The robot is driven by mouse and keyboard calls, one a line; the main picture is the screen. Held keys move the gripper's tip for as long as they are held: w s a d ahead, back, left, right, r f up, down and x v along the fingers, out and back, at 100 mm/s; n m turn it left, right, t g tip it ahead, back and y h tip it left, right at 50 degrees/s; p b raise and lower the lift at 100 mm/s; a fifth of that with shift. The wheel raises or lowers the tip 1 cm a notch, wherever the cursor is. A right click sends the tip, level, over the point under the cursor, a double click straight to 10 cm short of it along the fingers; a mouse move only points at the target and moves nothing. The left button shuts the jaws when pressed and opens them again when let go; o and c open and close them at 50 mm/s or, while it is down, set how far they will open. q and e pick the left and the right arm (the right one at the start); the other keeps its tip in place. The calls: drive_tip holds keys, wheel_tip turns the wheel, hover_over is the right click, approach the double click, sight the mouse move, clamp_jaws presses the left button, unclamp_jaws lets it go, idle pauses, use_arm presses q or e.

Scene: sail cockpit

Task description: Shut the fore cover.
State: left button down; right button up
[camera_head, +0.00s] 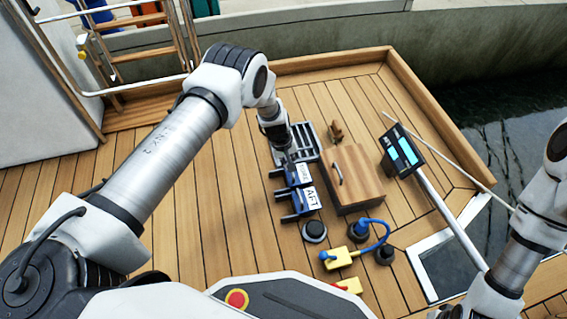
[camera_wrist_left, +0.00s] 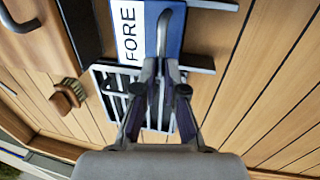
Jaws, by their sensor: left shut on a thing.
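The fore unit (camera_head: 300,175) is a small blue block with a white FORE label, in the middle of the deck. In the left wrist view its white label and blue face (camera_wrist_left: 131,34) fill the top, with a grey curved handle (camera_wrist_left: 166,22) beside the label. My left gripper (camera_head: 289,160) is over its far end; in the wrist view its fingers (camera_wrist_left: 164,84) are closed at the handle's near end. I cannot tell the cover's angle; the fingers partly hide it. The similar AFT unit (camera_head: 309,198) sits just nearer. My right gripper is outside the view.
A grey slotted grate (camera_head: 303,138) lies beyond the fore unit. A wooden box (camera_head: 352,178) stands right, with a brush (camera_head: 336,131) beyond it. A display on a pole (camera_head: 402,150) stands farther right. Bare planks are free on the left.

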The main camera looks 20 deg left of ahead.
use_arm(q)
drive_tip(key=shift+w, duration=0.1)
drive_tip(key=c, duration=1.2)
unclamp_jaws()
drive_tip(key=shift+d, duration=0.2)
drive_tip(key=shift+c, duration=0.2)
wheel_tip(320, 180, up, 12)
drive_tip(key=s+a, duration=0.1)
drive_tip(key=a, duration=0.1)
drive_tip(key=shift+s, duration=0.15)
drive_tip(key=shift+f, duration=0.1)
